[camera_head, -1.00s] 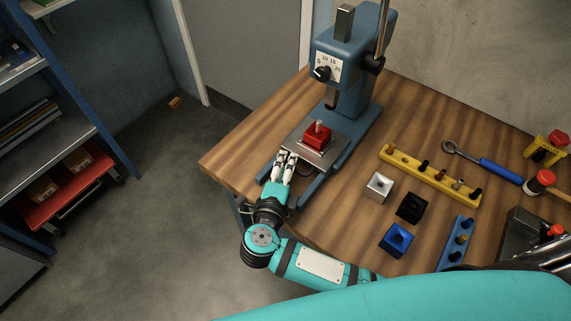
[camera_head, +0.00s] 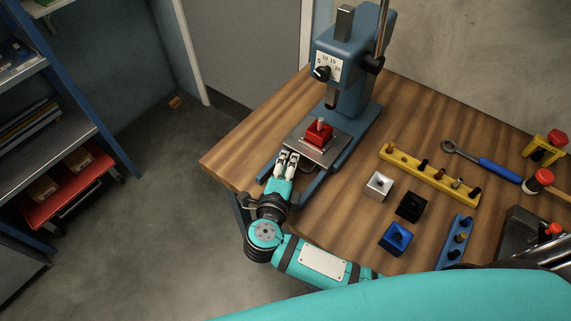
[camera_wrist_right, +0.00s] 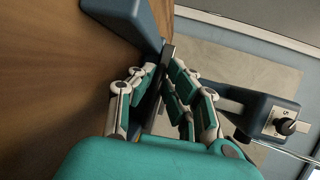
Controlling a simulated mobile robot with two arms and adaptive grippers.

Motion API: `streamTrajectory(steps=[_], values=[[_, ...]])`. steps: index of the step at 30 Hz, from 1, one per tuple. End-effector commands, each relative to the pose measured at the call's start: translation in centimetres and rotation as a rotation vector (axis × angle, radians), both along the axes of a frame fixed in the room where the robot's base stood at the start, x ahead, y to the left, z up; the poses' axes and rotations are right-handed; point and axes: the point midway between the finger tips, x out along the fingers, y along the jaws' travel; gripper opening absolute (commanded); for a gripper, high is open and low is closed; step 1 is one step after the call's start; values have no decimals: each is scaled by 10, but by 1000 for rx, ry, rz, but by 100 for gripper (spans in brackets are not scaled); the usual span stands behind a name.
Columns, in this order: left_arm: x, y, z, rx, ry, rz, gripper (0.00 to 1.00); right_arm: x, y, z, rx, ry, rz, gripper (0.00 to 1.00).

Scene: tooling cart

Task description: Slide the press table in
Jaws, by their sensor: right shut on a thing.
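The press table is a silver plate (camera_head: 330,155) on the blue base rails of the blue arbor press (camera_head: 345,55). A red block (camera_head: 319,134) with a metal pin standing in it sits on the plate, a little in front of the press ram. My right gripper (camera_head: 288,157) is at the front edge of the table, shut on it. In the right wrist view my right gripper (camera_wrist_right: 168,80) has its fingers on both sides of a dark flat bar (camera_wrist_right: 167,55); the exact contact is partly hidden by the fingers. My left gripper is not in view.
On the wooden bench (camera_head: 340,218), right of the press, are silver (camera_head: 379,185), black (camera_head: 411,206) and blue (camera_head: 396,238) blocks. A yellow pin rack (camera_head: 430,175) and a blue-handled wrench (camera_head: 490,168) lie farther right. Shelves (camera_head: 65,140) stand at left.

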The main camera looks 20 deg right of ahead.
Motion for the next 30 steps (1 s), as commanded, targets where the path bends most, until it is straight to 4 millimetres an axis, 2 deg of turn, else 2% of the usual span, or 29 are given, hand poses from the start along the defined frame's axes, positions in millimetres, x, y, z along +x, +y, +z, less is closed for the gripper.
streamTrajectory(steps=[3, 11, 12, 17, 26, 30], values=[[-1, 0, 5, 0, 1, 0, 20, 6, -11, -3, -3, 11, -2, 0], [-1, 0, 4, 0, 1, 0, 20, 7, -13, -5, -3, 12, -1, 0], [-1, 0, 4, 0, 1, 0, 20, 7, -13, -5, -3, 12, -1, 12], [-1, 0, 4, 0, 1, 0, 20, 8, -13, -4, -3, 10, -1, 33], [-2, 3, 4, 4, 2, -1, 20, 7, -12, -2, -2, 6, -1, 33], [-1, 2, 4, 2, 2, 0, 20, -5, -5, 0, 1, 7, 1, 33]])
